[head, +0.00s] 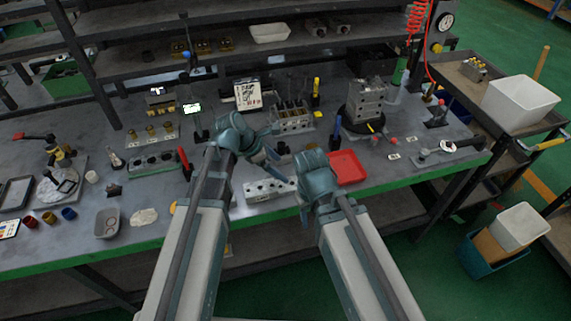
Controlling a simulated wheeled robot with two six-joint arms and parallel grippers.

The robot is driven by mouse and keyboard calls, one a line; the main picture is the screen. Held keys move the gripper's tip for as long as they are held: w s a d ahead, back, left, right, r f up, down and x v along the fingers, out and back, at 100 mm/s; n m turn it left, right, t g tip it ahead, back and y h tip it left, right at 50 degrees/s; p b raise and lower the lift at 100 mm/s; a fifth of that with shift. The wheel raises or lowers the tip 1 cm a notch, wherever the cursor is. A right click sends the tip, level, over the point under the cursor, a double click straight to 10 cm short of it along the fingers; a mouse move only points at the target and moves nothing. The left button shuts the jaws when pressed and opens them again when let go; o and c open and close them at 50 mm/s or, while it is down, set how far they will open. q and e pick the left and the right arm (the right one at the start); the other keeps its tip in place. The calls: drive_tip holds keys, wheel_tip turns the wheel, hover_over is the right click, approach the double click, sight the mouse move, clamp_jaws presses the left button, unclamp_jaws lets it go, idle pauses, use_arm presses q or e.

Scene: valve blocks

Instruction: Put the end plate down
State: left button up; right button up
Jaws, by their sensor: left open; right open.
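My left gripper (274,163) is open above the bench, just behind a pale block with round holes (262,190). My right gripper (303,200) is open beside the right end of that block; I cannot tell whether it touches it. No plate shows between either set of fingers. I cannot single out the end plate; it may be small or hidden behind my grippers. A stacked metal valve block (367,98) stands upright on a dark round base at the back right.
A red tray (347,168) lies right of my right gripper. A red-handled tool (184,160) stands left of my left arm. A holder with several upright parts (292,122) is behind. Bare bench (400,173) lies right of the red tray.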

use_arm(q)
drive_tip(key=p+v, duration=0.3)
drive_tip(key=v, duration=0.3)
drive_tip(key=shift+p, duration=0.4)
drive_tip(key=s+a+f+m+g+y, duration=0.1)
drive_tip(key=s+a+f+m+y, duration=0.25)
drive_tip(key=m, duration=0.75)
drive_tip(key=s+a+m+y, duration=0.3)
drive_tip(key=s+a+m, duration=0.25)
drive_tip(key=m, duration=0.55)
drive_tip(key=s+d+m, duration=0.1)
drive_tip(key=s+d, duration=0.1)
drive_tip(key=d, duration=0.3)
drive_tip(key=s+d+m+g, duration=0.1)
drive_tip(key=s+d+m, duration=0.1)
drive_tip(key=d, duration=0.3)
drive_tip(key=shift+s+d+y, duration=0.3)
drive_tip(key=shift+s+y, duration=0.15)
drive_tip(key=shift+s, duration=0.35)
